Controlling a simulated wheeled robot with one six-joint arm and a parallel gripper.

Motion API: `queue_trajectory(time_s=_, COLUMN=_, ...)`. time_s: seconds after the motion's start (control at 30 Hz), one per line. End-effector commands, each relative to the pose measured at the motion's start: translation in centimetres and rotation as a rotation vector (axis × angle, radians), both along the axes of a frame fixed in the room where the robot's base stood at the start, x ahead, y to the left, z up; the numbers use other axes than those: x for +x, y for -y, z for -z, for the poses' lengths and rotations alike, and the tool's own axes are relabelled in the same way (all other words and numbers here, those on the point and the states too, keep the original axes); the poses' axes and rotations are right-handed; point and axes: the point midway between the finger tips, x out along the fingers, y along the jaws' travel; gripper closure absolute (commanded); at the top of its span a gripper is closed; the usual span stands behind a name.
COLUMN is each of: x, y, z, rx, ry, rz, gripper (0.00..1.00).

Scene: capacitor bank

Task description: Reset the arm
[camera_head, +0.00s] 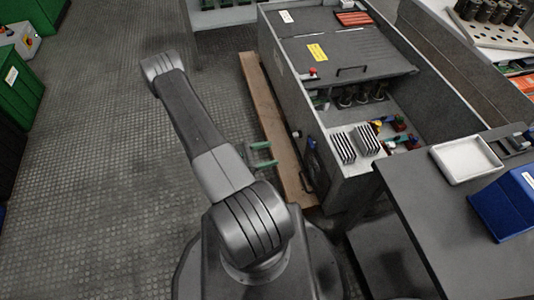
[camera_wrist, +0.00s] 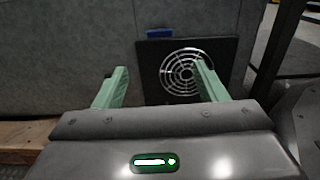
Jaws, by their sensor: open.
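My gripper (camera_wrist: 160,85) shows in the wrist view with its two green fingers wide apart and nothing between them. It faces the grey side wall of the cabinet, where a dark panel with a round fan grille (camera_wrist: 184,72) sits behind the right finger. In the head view my gripper (camera_head: 263,155) shows as two green fingers beside the cabinet (camera_head: 296,105), above the wooden beam on the floor. My arm is bent, with its elbow out to the upper left. The rest of the wrist is hidden behind the arm.
The cabinet's open part holds metal fins (camera_head: 343,148), dark cylinders and small coloured parts. A wooden beam (camera_head: 270,115) lies along the cabinet.

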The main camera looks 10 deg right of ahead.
Motion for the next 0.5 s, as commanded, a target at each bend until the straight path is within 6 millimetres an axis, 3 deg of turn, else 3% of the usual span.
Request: queue_trajectory(time_s=0.5, x=0.11, y=0.84, z=0.05, rx=0.0, ry=0.0, rz=0.003, gripper=0.35)
